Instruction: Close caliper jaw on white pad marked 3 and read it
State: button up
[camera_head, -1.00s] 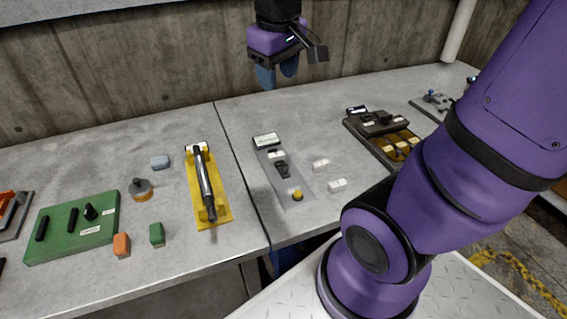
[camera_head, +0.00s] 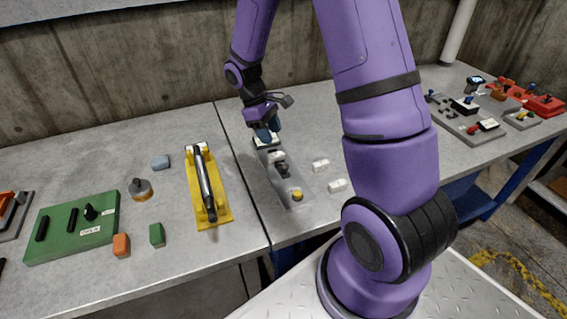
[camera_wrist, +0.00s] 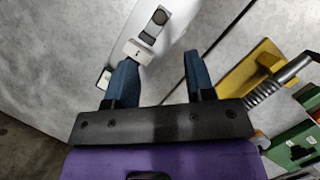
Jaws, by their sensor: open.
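A white pad (camera_head: 277,156) sits on the plate beside the dark jaw; in the wrist view this pad (camera_wrist: 138,52) has a small dark mark that I cannot read surely. Two more white pads, one farther (camera_head: 320,165) and one nearer (camera_head: 337,185), lie right of the plate. My gripper (camera_head: 266,130) is open and empty above the plate's far end.
A yellow fixture with a dark rod (camera_head: 207,185) stands left of the caliper. A green board (camera_head: 72,228), a round weight (camera_head: 140,189) and small coloured blocks lie farther left. A grey panel with several controls (camera_head: 466,118) is at the right. The table seam runs left of the caliper.

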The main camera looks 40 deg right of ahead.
aim_at(285, 165)
jog(key=x, duration=1.1)
jog(key=shift+f, duration=0.3)
jog(key=c, duration=0.9)
jog(key=shift+w+d+r, duration=0.1)
jog(key=shift+w+d, duration=0.15)
jog(key=shift+w, duration=0.5)
jog(key=shift+w+d, duration=0.2)
jog(key=shift+w, duration=0.55)
